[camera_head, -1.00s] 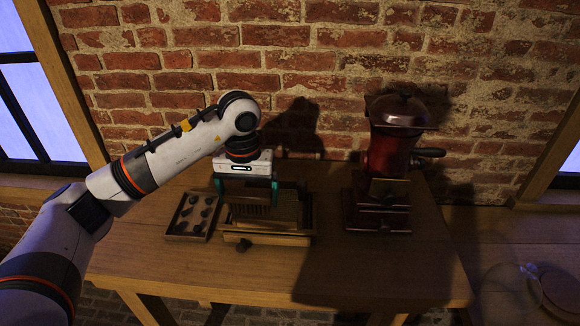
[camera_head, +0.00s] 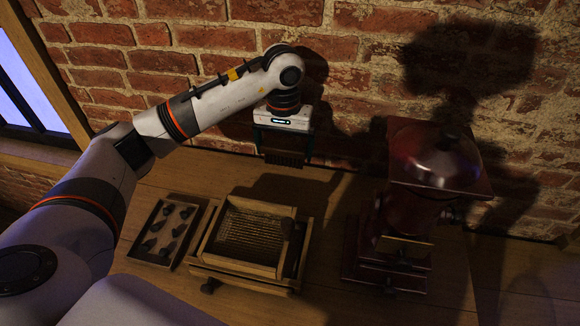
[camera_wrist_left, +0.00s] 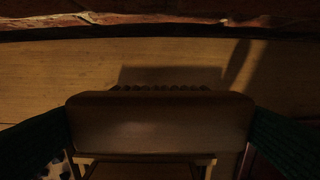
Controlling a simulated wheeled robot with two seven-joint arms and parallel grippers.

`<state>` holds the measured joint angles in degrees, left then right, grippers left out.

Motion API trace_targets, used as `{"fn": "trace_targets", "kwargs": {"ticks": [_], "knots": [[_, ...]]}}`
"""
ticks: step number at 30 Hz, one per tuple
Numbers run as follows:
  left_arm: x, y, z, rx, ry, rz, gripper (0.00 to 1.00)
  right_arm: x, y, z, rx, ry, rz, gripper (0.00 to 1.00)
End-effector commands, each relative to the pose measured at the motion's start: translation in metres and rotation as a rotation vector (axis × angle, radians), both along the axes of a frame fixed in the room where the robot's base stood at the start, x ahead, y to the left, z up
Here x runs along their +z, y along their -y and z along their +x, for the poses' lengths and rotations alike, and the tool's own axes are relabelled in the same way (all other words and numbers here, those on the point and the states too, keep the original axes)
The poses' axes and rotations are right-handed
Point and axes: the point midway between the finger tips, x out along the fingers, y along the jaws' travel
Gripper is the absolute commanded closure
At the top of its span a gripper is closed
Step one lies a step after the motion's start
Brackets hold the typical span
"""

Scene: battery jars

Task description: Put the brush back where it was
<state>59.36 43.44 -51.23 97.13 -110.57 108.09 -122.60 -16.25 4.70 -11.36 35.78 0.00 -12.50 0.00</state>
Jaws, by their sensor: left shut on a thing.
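My left gripper (camera_head: 283,148) is shut on the brush (camera_head: 284,160), a dark wooden block with bristles below. It holds the brush above the back of the table, behind the wooden box and close to the brick wall. In the left wrist view the brush's wooden back (camera_wrist_left: 160,122) spans between the two green fingers, with a row of bristles along its far edge. Bare table shows beyond it. My right gripper is not in view.
The wooden box (camera_head: 238,270) with a ridged, screen-like inside stands on the table. A shallow tray (camera_head: 181,248) with several dark pieces lies left of it. A dark red grinder (camera_head: 432,160) stands at the right. Bare tabletop shows behind the box.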

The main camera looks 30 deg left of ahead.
Motion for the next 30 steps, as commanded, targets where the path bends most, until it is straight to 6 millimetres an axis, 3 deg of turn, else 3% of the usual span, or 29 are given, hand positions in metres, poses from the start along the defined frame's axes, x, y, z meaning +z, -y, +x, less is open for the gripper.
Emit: {"fn": "trace_targets", "kwargs": {"ticks": [3, 7, 18, 29, 30], "knots": [[-0.021, 0.0, -0.001, 0.001, -0.005, 0.0, 0.26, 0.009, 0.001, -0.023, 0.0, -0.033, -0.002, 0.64], [-0.036, 0.0, 0.0, 0.0, -0.002, -0.001, 0.26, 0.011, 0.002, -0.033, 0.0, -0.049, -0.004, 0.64], [-0.076, 0.0, -0.001, 0.0, -0.002, -0.001, 0.26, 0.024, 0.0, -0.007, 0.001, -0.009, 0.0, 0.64], [-0.081, 0.0, 0.0, 0.0, 0.001, 0.0, 0.26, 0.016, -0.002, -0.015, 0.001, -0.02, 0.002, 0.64], [-0.08, 0.0, 0.0, 0.0, 0.001, 0.0, 0.0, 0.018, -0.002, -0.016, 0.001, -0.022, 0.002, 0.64]]}}
